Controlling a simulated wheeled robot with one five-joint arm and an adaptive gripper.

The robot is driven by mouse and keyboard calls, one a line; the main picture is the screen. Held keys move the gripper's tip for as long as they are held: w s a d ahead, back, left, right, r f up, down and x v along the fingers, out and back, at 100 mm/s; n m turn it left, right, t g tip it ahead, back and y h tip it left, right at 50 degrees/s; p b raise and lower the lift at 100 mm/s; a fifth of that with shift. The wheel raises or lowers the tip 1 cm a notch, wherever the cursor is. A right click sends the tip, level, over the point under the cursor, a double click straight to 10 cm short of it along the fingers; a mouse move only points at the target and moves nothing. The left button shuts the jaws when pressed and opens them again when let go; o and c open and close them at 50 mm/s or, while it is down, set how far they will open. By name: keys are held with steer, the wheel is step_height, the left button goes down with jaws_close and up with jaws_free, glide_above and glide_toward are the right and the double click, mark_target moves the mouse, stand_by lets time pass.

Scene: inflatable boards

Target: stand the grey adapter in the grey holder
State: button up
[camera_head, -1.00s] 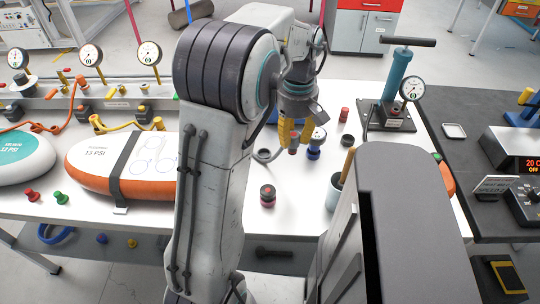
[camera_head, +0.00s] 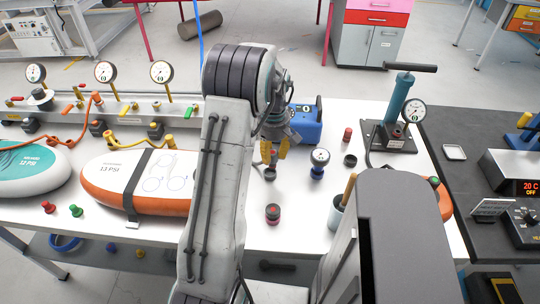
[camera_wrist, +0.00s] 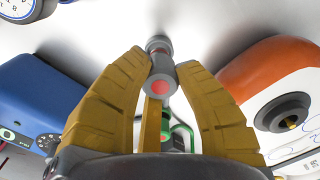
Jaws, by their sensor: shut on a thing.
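A blue box (camera_head: 307,124) stands behind my gripper. A light cup (camera_head: 336,216) is nearer right. An orange-edged board (camera_head: 110,190) lies left.

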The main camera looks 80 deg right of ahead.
steer(key=shift+w+d+f, duration=0.35)
steer(key=shift+w+d, duration=0.05)
step_height(320, 180, down, 3)
steer(key=p, duration=0.5)
steer(key=shift+f, duration=0.55)
steer(key=shift+f, duration=0.2)
steer(key=o, duration=1)
steer(key=shift+r, duration=0.1)
